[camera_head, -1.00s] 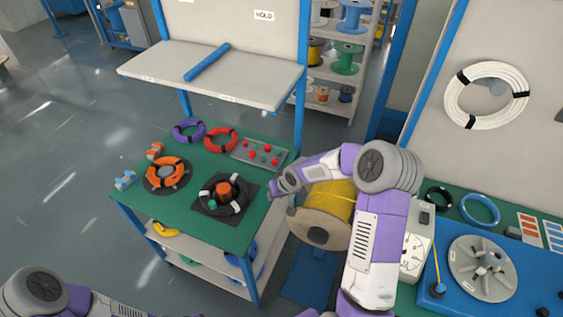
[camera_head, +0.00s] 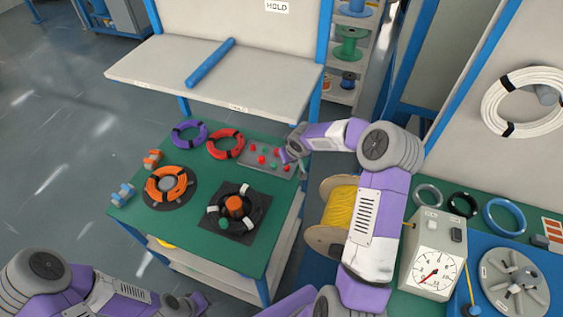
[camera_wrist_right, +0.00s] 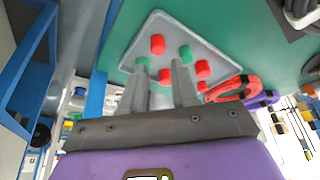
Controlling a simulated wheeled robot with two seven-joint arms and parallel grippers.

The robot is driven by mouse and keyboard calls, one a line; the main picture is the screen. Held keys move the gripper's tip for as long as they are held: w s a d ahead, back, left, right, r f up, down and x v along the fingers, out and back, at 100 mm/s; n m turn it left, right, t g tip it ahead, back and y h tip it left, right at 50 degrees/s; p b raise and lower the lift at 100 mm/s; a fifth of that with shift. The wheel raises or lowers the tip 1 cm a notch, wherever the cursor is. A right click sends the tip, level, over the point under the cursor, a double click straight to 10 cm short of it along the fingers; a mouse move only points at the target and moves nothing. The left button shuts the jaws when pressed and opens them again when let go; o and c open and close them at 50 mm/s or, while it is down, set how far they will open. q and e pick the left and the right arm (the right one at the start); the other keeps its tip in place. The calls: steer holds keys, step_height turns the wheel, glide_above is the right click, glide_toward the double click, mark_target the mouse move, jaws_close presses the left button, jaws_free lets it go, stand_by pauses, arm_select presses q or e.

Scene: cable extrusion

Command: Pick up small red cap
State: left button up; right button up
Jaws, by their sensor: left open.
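Small red caps (camera_head: 261,160) and green caps stand on a grey tray (camera_head: 246,166) at the back right of the green-topped cart. My right gripper (camera_head: 294,151) is at the tray's right end. In the right wrist view its two fingers (camera_wrist_right: 162,66) are apart and point at the tray (camera_wrist_right: 135,47). One red cap (camera_wrist_right: 165,76) shows in the gap between them, touching neither finger as far as I can see. Other red caps (camera_wrist_right: 158,44) and green caps stand just beyond. My left gripper (camera_head: 192,303) is open and low at the bottom, away from the tray.
Red (camera_head: 226,144), purple (camera_head: 188,133) and orange (camera_head: 165,184) cable coils lie left of the tray. A black coil on a mat (camera_head: 230,232) is in front. A grey shelf (camera_head: 140,65) overhangs behind. A yellow cable spool (camera_head: 340,212) stands right of the cart.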

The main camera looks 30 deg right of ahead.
mark_target(286, 168)
steer(key=shift+s+f, duration=0.15)
steer(key=shift+f, duration=0.65)
steer(key=b+x, duration=0.1)
steer(key=x, duration=0.3)
steer(key=shift+w+d+f, duration=0.1)
steer(key=shift+w, duration=0.1)
steer(key=shift+c, duration=0.3)
jaws_close()
